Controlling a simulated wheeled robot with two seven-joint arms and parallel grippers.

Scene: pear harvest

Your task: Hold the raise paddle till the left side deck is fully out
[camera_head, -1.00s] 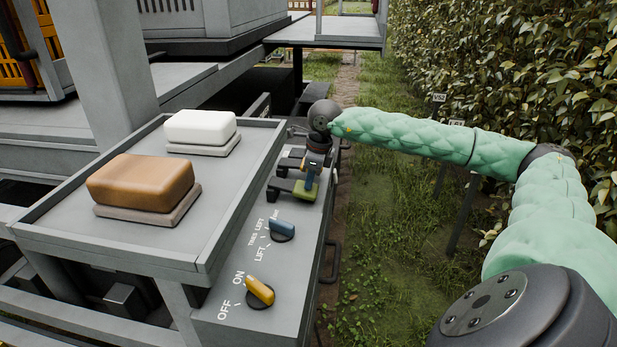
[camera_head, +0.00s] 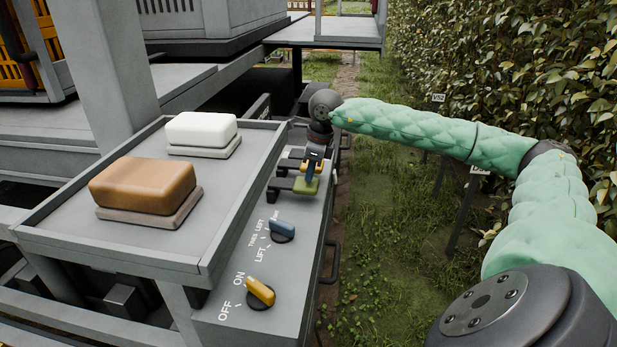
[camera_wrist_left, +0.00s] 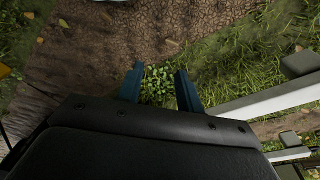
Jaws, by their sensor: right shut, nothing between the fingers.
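A control panel (camera_head: 262,312) carries a green paddle (camera_head: 305,187) and a yellow paddle (camera_head: 289,164), each with dark arms on its left. My right gripper (camera_head: 310,175) is shut and empty, pointing down at the green paddle. Its tips overlap the paddle in the head view; I cannot tell whether they press on it. In the left wrist view, my left gripper (camera_wrist_left: 160,88) has its two blue fingers apart, with nothing between them, above soil and grass. A grey platform (camera_head: 325,34) juts out at the top; I cannot tell whether it is the left side deck.
A blue knob (camera_head: 282,229) and a yellow knob (camera_head: 260,291) sit nearer on the panel. A tray (camera_head: 120,245) holds a brown block (camera_head: 143,184) and a white block (camera_head: 201,130). A hedge (camera_head: 520,70) and grass (camera_head: 390,230) lie right.

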